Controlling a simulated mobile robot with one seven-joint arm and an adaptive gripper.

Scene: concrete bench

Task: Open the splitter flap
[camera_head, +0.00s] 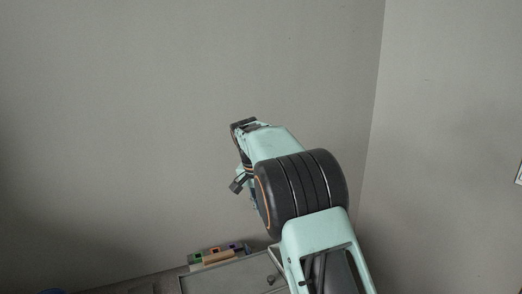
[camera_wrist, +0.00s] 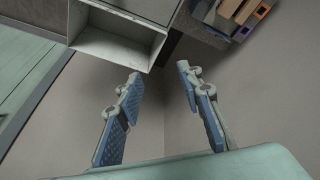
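I cannot clearly make out the splitter flap in either view. In the head view, a grey panel (camera_head: 232,279) with a small dark knob (camera_head: 270,280) shows at the bottom edge, partly hidden by my arm. In the wrist view, a pale grey box-like unit (camera_wrist: 113,46) with an open, hollow front stands at the top; whether it bears the flap I cannot tell. My gripper (camera_wrist: 158,75) is open and empty, its two blue-padded fingers apart. The fingertips appear below and right of the hollow unit, touching nothing.
Several binders or boxes with coloured ends (camera_wrist: 236,17) stand at the upper right in the wrist view; they also show at the bottom of the head view (camera_head: 216,256). Plain grey walls (camera_head: 150,110) meet in a corner behind my arm. The space around the fingers looks free.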

